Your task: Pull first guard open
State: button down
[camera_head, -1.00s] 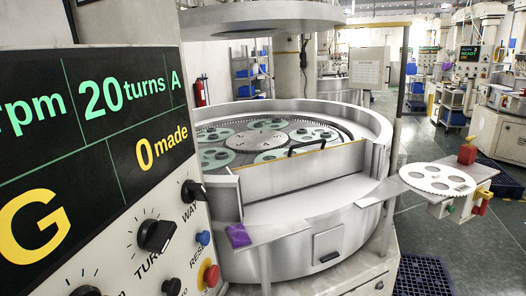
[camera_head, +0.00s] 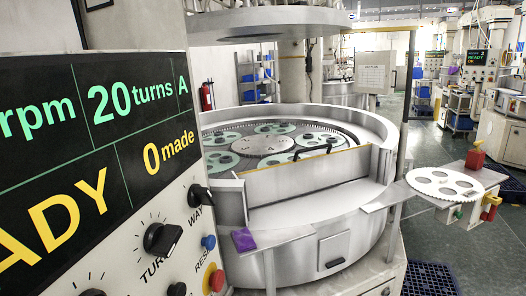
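The guard (camera_head: 310,174) is a grey upright panel with a yellow top edge and a black bar handle (camera_head: 312,151). It stands across the front opening of the round lapping machine (camera_head: 225,113) and appears closed. Behind it, several pale green carriers (camera_head: 220,160) lie around a central disc (camera_head: 263,144). At the left a control panel (camera_head: 205,215) stands close to me; its display (camera_head: 85,140) reads "20 turns", "0 made" and the cut-off letters "ADY". My gripper is not in view.
A side table at the right bears a white holed disc (camera_head: 444,183) and a red block (camera_head: 475,160). A dark blue grate (camera_head: 430,278) lies on the floor. Other machines stand behind.

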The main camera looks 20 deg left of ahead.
aim_at(268, 185)
jog(key=z, duration=0.1)
jog(key=i, duration=1.35)
jog(key=u, duration=0.4)
jog(key=i, duration=1.1)
jog(key=u, duration=0.4)
